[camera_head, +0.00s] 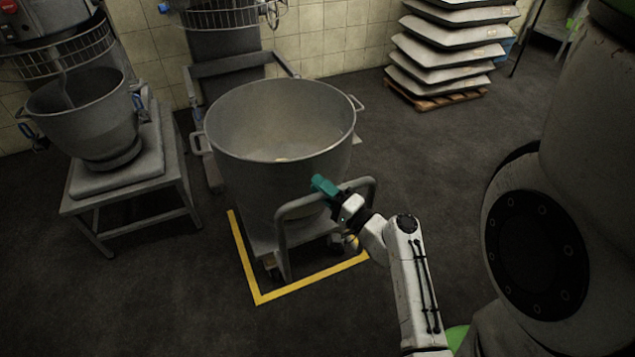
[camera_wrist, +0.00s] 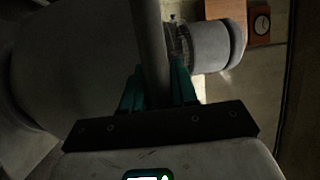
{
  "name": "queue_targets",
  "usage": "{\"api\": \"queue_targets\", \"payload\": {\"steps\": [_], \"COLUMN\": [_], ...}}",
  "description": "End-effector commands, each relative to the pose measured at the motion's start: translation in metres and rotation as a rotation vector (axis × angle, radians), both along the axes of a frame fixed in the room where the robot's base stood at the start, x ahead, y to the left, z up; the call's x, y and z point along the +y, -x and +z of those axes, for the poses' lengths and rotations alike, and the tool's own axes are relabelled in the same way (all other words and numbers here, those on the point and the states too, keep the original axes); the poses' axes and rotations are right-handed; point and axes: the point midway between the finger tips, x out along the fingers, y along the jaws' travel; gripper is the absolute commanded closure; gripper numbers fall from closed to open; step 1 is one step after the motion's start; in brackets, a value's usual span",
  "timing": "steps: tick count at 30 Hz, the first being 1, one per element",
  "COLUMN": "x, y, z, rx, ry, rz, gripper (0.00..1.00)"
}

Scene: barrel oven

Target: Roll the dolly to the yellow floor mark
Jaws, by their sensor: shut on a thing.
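The dolly (camera_head: 262,243) is a low grey wheeled frame with a tubular handle (camera_head: 283,240), carrying a big steel bowl (camera_head: 230,185). The yellow floor mark (camera_head: 310,280) shows as a left line and a near line meeting at a corner. The dolly stands over the marked area, its near wheels seemingly just inside the near line; the far part of the mark is hidden. My teal gripper (camera_head: 324,187) is shut on the top bar of the handle. In the wrist view, the teal fingers (camera_wrist: 158,88) lie on both sides of the grey bar (camera_wrist: 152,50).
A mixer bowl on a metal stand (camera_head: 165,165) is at left. Another mixer frame (camera_head: 222,65) stands behind the dolly near the tiled wall. Stacked sacks (camera_head: 440,65) lie on a pallet (camera_head: 445,98) at back right. Dark floor is clear at near left and right of the dolly.

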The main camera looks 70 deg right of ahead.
Motion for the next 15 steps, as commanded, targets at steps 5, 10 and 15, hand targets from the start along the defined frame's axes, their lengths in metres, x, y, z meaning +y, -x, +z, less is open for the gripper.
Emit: {"api": "queue_targets", "payload": {"steps": [5, 10, 15], "x": [-0.0011, -0.0012, -0.0012], "y": [-0.0009, -0.0011, -0.0012], "z": [-0.0008, -0.0007, -0.0002], "rx": [0.002, 0.001, 0.000], "ry": [-0.001, 0.000, 0.000], "rz": [0.000, 0.000, 0.001], "gripper": [1.00, 0.60, 0.52]}}
